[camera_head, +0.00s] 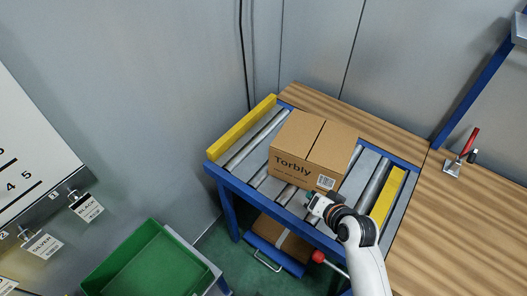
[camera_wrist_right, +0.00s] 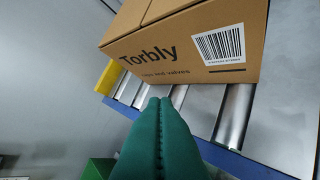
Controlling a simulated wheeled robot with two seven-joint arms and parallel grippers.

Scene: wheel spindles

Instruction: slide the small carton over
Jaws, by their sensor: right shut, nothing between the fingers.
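The small carton (camera_head: 309,150) is a brown box marked "Torbly" with a barcode label. It sits upright on the roller conveyor (camera_head: 224,173), between its two yellow end rails. In the right wrist view the carton (camera_wrist_right: 180,48) fills the top, its printed face towards the camera. My right gripper (camera_head: 312,199) is shut and empty, just in front of the carton's lower front side near the barcode. In the right wrist view its green fingers (camera_wrist_right: 161,104) are together, their tips below the carton's bottom edge. I cannot tell whether they touch it. My left gripper is not in view.
Yellow rails stand at the conveyor's left (camera_head: 241,127) and right (camera_head: 387,197). A wooden bench (camera_head: 460,222) lies to the right, with a red-handled clamp (camera_head: 461,153). A green bin (camera_head: 150,262) is at lower left. Another carton (camera_head: 282,239) sits below the conveyor. Bare rollers flank the small carton.

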